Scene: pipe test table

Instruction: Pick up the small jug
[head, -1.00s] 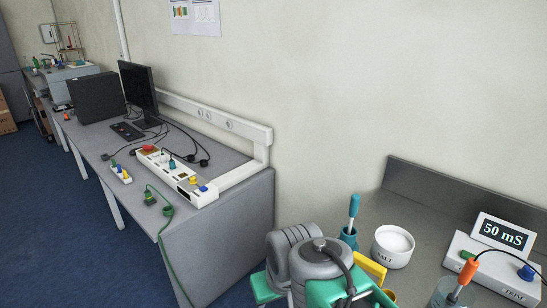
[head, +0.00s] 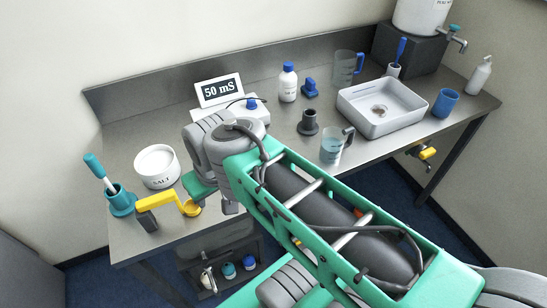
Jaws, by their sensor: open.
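The small jug (head: 331,147) is clear, with bluish liquid low inside and a dark handle at its upper right. It stands upright near the front of the steel bench, just beyond my green arm, in the head view. A larger clear jug (head: 344,70) with a blue handle stands further back. My gripper (head: 188,210) shows in part at the left, as yellow fingers with a dark pad below my elbow joint. It is open, with nothing seen in it, and well left of the small jug. My arm hides part of it.
A dark grey round holder (head: 309,124) stands close left of the small jug, and a white basin (head: 382,106) to its right. A salt bowl (head: 157,167) and a teal cup (head: 121,200) stand near my gripper. A 50 mS meter (head: 220,91) is behind.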

